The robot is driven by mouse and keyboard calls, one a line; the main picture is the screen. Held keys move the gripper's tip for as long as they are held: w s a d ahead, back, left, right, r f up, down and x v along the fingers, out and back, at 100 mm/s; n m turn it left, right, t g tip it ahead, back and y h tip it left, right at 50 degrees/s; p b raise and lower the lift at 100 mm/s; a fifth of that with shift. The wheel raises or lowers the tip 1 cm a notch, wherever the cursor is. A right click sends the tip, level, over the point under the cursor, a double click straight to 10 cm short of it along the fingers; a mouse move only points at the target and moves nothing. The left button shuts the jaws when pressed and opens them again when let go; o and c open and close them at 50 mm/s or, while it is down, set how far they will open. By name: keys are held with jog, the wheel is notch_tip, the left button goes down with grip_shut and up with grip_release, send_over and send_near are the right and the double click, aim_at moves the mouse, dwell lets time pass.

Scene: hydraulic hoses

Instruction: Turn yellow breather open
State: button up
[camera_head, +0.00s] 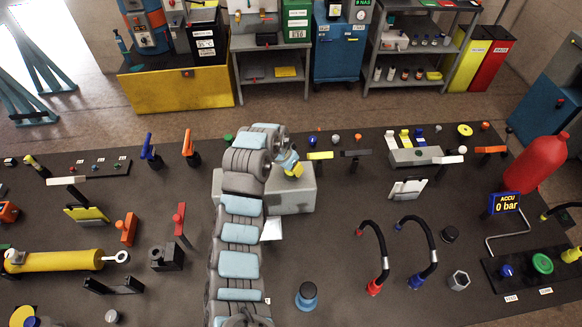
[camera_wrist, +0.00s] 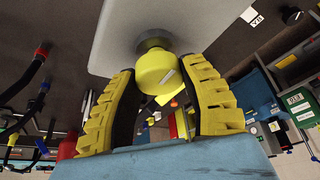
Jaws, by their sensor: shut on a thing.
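The yellow breather (camera_wrist: 156,72) is a round yellow cap on a short grey neck, fixed to a light grey block (camera_wrist: 110,35) in the wrist view. A small pale label shows on its side. My gripper (camera_wrist: 160,76) has its yellow ribbed fingers with black pads on either side of the cap, shut on it. In the head view my gripper (camera_head: 293,168) is at the grey block (camera_head: 295,198), right of my arm. There the breather is mostly hidden and hard to tell from the yellow fingers.
A yellow-handled valve (camera_head: 320,156) and a dark-handled one (camera_head: 356,154) stand close right of my gripper. Two black hoses (camera_head: 378,250) with red and blue ends arch on the dark table (camera_head: 340,285).

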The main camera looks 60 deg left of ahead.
jog(key=o, duration=1.2)
jog(key=shift+s+r, duration=0.15)
jog(key=shift+r, duration=0.45)
jog(key=v, duration=1)
jog(key=shift+s+d+r, duration=0.2)
jog(key=shift+s+r, duration=0.05)
